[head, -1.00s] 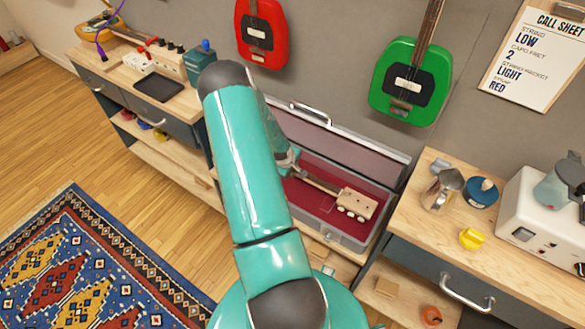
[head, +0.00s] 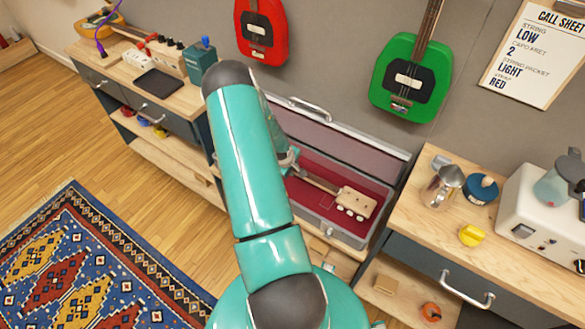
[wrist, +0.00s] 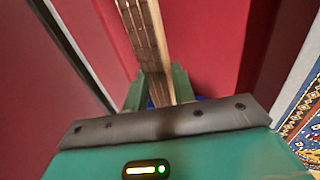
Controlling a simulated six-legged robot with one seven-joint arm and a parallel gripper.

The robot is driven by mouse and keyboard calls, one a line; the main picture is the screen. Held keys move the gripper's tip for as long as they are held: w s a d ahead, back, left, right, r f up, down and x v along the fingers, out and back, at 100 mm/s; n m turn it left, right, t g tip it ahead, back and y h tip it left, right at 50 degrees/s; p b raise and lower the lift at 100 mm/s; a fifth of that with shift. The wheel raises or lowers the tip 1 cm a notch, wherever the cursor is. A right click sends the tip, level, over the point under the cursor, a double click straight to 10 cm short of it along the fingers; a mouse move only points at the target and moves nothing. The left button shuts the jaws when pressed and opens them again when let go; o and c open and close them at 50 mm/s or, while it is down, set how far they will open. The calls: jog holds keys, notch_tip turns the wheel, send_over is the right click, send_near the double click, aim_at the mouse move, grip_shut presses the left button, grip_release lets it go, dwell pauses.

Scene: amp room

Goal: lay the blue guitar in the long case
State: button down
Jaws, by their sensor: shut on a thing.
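The long case (head: 320,228) is a grey box with a dark red lining, its lid (head: 340,145) open towards the wall. The guitar's pale headstock (head: 356,204) and neck (head: 318,181) lie over the lining at the right end of the case. My arm hides the guitar's body in the head view. In the wrist view, my gripper (wrist: 157,88) is shut on the guitar neck (wrist: 148,35), with red lining around it. A small patch of blue (wrist: 190,99) shows behind the fingers. Whether the guitar rests on the case floor I cannot tell.
A red guitar (head: 260,32) and a green guitar (head: 410,75) hang on the wall above. A bench with a metal jug (head: 444,186) and a yellow knob-like piece (head: 472,235) stands right of the case. Another bench (head: 135,70) stands left. A patterned rug (head: 90,265) covers the front floor.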

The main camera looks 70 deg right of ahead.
jog(key=shift+d+f, duration=0.1)
jog(key=shift+f, duration=1.15)
dwell(0.6)
jog(key=c, duration=1.1)
grip_release()
jog(key=shift+a+f, duration=0.15)
jog(key=shift+a, duration=0.05)
jog(key=v, duration=1.4)
jog(key=shift+d, duration=0.25)
